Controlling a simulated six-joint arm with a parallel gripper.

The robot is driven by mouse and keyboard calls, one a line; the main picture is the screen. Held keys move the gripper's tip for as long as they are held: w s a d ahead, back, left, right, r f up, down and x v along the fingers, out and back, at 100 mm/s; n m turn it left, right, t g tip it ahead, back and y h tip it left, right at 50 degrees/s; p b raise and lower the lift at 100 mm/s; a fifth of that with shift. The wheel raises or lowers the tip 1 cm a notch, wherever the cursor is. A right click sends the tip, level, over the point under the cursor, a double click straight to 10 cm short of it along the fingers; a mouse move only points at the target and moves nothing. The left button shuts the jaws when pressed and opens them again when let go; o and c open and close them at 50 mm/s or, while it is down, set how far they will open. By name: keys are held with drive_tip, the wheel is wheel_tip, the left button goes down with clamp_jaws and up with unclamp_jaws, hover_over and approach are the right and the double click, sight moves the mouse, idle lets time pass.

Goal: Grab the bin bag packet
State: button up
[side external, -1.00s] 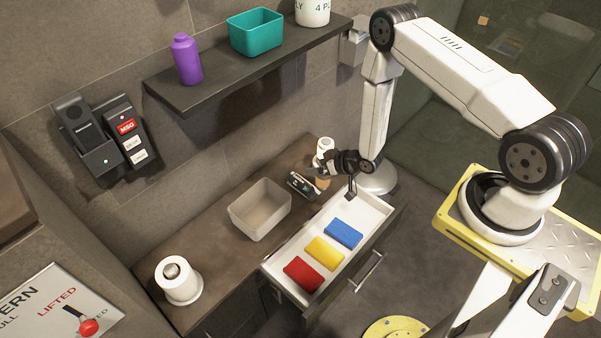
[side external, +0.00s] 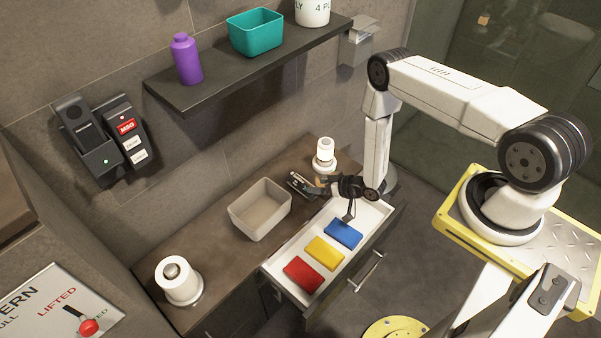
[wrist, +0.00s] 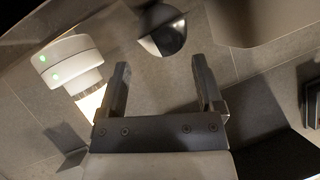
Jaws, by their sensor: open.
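A red packet (side external: 303,274), a yellow packet (side external: 325,253) and a blue packet (side external: 343,234) lie in a row in the open white drawer (side external: 272,266). I see no readable label on them, so I cannot tell which is the bin bag packet. My gripper (side external: 297,182) is above the counter edge by the drawer's back end, beyond the blue packet, and appears tipped sideways to the left. In the wrist view my gripper (wrist: 160,78) has its two fingers wide apart with nothing between them. No packet is clearly visible there.
A beige basket (side external: 240,215) stands on the counter (side external: 205,245) left of the drawer. A white cylindrical item (side external: 324,155) stands behind my gripper, and a white roll (side external: 178,280) at the near end. A shelf (side external: 215,88) with a purple bottle (side external: 187,60) and teal bin (side external: 256,32) overhangs.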

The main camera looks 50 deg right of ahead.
sight(305, 184)
drive_tip(key=shift+w+a+f, duration=0.15)
drive_tip(key=shift+w, duration=0.2)
drive_tip(key=shift+w, duration=0.15)
drive_tip(key=shift+x, duration=2.45)
clamp_jaws()
